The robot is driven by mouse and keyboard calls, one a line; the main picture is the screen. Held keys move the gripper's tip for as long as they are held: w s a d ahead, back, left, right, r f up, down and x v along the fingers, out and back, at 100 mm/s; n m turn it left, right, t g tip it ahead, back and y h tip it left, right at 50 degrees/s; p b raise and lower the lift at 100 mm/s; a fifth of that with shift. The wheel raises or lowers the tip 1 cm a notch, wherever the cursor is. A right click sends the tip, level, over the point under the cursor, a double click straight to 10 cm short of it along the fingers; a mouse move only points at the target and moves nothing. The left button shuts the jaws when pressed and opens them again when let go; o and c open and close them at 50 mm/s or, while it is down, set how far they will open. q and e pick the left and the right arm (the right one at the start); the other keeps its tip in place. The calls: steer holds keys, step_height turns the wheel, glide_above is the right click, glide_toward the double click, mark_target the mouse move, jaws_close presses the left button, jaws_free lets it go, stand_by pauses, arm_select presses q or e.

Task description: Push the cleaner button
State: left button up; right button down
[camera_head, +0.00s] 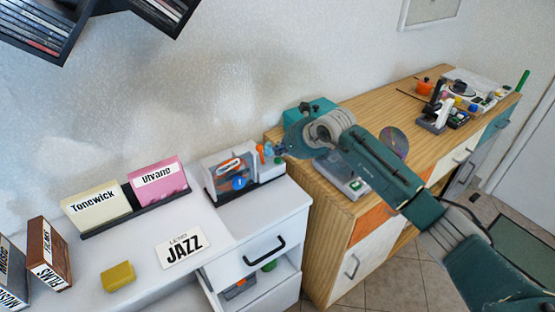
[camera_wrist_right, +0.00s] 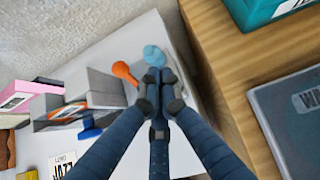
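I cannot tell for sure which thing is the cleaner or where its button is. A flat grey device (camera_head: 355,188) lies on the wooden cabinet, partly under my right arm. In the right wrist view a dark grey case (camera_wrist_right: 292,115) with a partly cut-off label shows on the wood. A teal box (camera_head: 296,116) stands behind my right wrist. My right gripper (camera_head: 279,151) is over the right end of the white desk, by the cabinet's edge. Its fingers (camera_wrist_right: 160,88) are drawn together with nothing visible between them, near an orange and a light blue rounded item. My left gripper is out of view.
A grey holder (camera_head: 215,183) with small items stands on the white desk (camera_head: 222,232). Cream and pink boxes, a JAZZ card (camera_head: 181,247) and a yellow block (camera_head: 118,276) are further left. A shiny disc (camera_head: 393,143) and clustered equipment occupy the wooden cabinet (camera_head: 380,108). A shelf hangs upper left.

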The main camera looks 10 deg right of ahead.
mark_target(280, 160)
steer(key=shift+f, duration=0.1)
stand_by(0.8)
steer(key=shift+f+b, duration=0.3)
steer(key=shift+b, duration=0.15)
steer(key=shift+f+b, duration=0.45)
steer(key=shift+f, duration=0.1)
stand_by(0.4)
steer(key=shift+r, duration=0.1)
steer(key=shift+r+p, duration=0.45)
steer(key=shift+r, duration=0.35)
steer(key=shift+r+p, duration=1.35)
steer(key=shift+r, duration=1.2)
